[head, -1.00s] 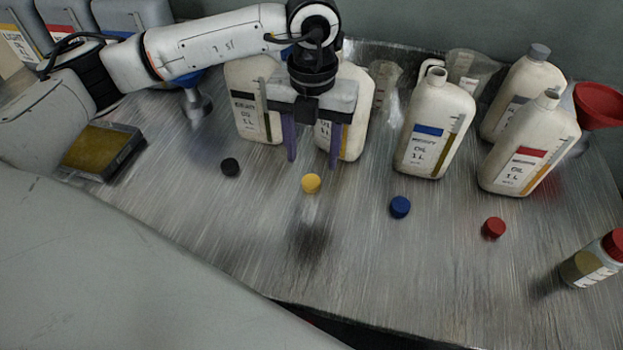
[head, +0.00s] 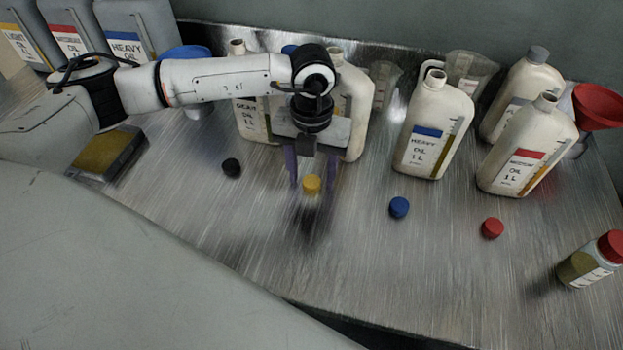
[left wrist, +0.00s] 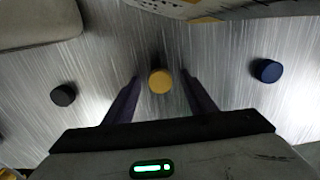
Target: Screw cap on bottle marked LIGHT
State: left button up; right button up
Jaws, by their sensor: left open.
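A small yellow cap (head: 311,184) lies on the metal bench. My left gripper (head: 307,178) points down over it, open, with its purple fingers on either side of the cap. In the left wrist view, the yellow cap (left wrist: 160,81) sits between the tips of the open fingers (left wrist: 161,84). A cream bottle (head: 357,105) stands upright just behind the gripper. Its label is mostly hidden by my gripper, so I cannot read it here; a yellow edge shows on the bottle in the left wrist view (left wrist: 170,8). My right gripper is not in view.
A black cap (head: 231,168), blue cap (head: 399,208) and red cap (head: 492,228) lie in the same row. A HEAVY bottle (head: 437,125) and others stand right. A red-capped jar (head: 590,262) is at front right. The bench front is clear.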

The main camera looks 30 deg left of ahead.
aim_at(312, 180)
pick_arm(q)
jog(key=shift+c, duration=0.5)
jog(key=c, duration=1)
notch_tip(312, 180, up, 10)
jog(key=shift+b, duration=0.45)
